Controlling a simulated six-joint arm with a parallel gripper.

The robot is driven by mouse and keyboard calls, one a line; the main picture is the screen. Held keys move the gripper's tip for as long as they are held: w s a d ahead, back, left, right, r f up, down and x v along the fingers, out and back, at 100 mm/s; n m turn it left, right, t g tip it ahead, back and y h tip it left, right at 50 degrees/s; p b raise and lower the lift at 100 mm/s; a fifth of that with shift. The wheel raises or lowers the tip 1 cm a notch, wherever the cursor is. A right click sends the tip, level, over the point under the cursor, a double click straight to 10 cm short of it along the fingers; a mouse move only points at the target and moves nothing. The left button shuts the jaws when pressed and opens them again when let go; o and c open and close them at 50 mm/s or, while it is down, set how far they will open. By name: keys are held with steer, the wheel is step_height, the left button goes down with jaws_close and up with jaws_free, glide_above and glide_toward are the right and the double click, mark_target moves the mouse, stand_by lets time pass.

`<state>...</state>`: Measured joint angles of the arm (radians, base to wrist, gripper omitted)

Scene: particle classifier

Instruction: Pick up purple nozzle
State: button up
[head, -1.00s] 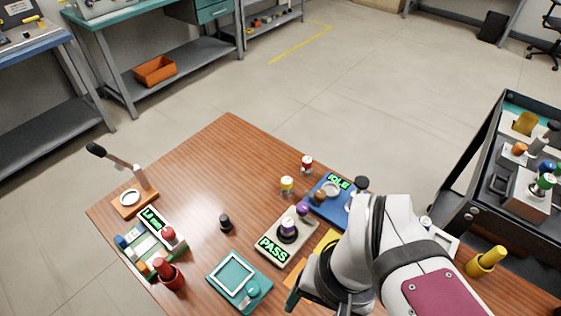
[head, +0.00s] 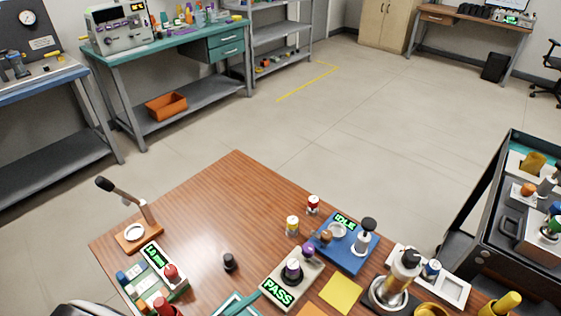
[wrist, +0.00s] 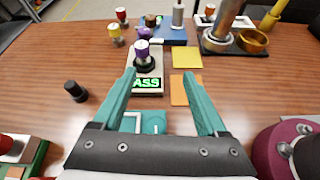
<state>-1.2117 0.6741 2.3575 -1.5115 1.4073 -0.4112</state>
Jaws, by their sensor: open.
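A purple-and-white piece (head: 292,268) stands upright in a dark round seat on the pale PASS device (head: 272,288). A rounded purple knob-like piece (head: 309,250) sits just behind it. I cannot tell which of the two is the purple nozzle. In the wrist view the purple-and-white piece (wrist: 142,50) stands beyond my left fingertip, and the other purple piece (wrist: 145,33) is partly hidden behind it. My gripper (wrist: 160,74) is open and empty, its teal fingers wide apart, on the near side of the PASS device and touching neither purple piece.
A blue IDLE device (head: 345,255) is behind, with red and yellow vials (head: 292,225) to its left. A yellow pad (head: 341,294) and metal cylinder (head: 402,270) are to the right. A small black piece (head: 229,262) is left. The wooden table (head: 225,200) is clear at the back.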

step_height(320, 180, down, 2)
steer(key=a+n+t+y, duration=0.1)
steer(key=a+n+t, duration=0.1)
steer(key=n, duration=0.1)
glide_toward(289, 273)
steer(key=shift+g, duration=0.3)
steer(key=x, duration=0.4)
steer(key=shift+w+r, duration=0.1)
steer(key=shift+w, duration=0.1)
steer(key=x, duration=0.6)
jaws_close()
